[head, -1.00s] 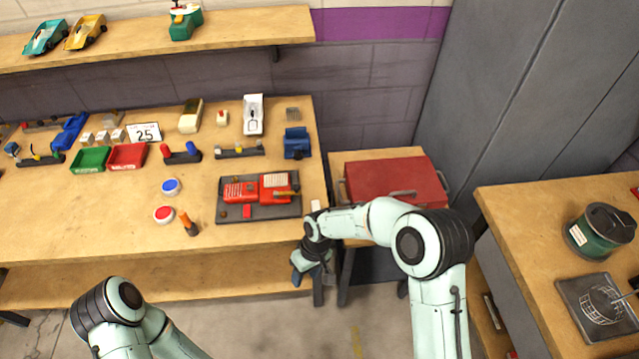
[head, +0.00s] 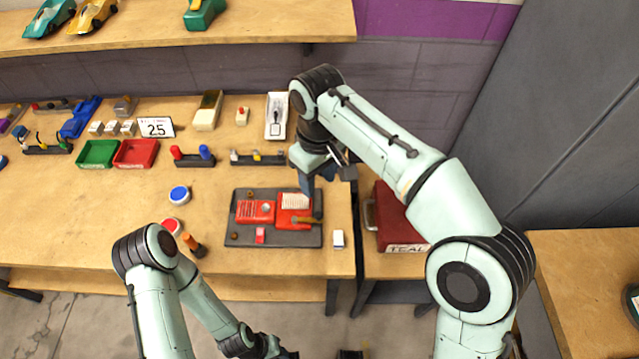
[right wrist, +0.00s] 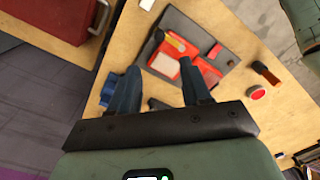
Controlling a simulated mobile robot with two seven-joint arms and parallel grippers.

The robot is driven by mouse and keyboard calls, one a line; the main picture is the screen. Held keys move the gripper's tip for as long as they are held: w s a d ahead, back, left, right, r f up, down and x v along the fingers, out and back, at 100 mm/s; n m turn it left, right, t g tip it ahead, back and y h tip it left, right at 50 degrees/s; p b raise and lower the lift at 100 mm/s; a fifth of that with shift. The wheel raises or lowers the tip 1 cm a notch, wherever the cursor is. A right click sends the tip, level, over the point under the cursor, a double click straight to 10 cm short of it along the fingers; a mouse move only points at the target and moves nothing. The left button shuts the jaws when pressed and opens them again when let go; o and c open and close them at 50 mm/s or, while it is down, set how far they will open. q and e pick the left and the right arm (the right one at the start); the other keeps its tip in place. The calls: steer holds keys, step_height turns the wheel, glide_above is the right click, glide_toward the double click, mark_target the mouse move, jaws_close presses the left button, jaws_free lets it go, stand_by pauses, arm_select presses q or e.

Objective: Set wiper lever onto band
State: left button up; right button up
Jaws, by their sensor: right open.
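An opened red controller (head: 256,211) lies in two red parts on a dark tray (head: 240,238) on the bench. A thin brass-coloured lever (head: 304,220), which looks like the wiper lever, lies across the right red part. A pale ribbed patch (head: 294,201), perhaps the band, is just behind it. My right gripper (head: 318,178) is open above the tray's back right corner, pointing down. In the right wrist view its open jaws (right wrist: 159,66) are empty, with the lever (right wrist: 175,43) beyond them. My left gripper (head: 280,352) is low at the bottom edge, mostly hidden.
A small white block (head: 338,239) stands right of the tray. An orange-handled tool (head: 193,245) and red and blue round pots are on its left. A red toolbox (head: 390,225) stands to the right. Green and red bins (head: 135,153) and racks line the back.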

mark_target(319, 214)
step_height(319, 214, down, 12)
steer(key=b, duration=0.3)
steer(key=shift+f, duration=0.25)
arm_select(q)
steer(key=f, duration=0.1)
steer(key=s+f, duration=0.1)
steer(key=f, duration=0.1)
steer(key=shift+f, duration=0.1)
arm_select(e)
jaws_close()
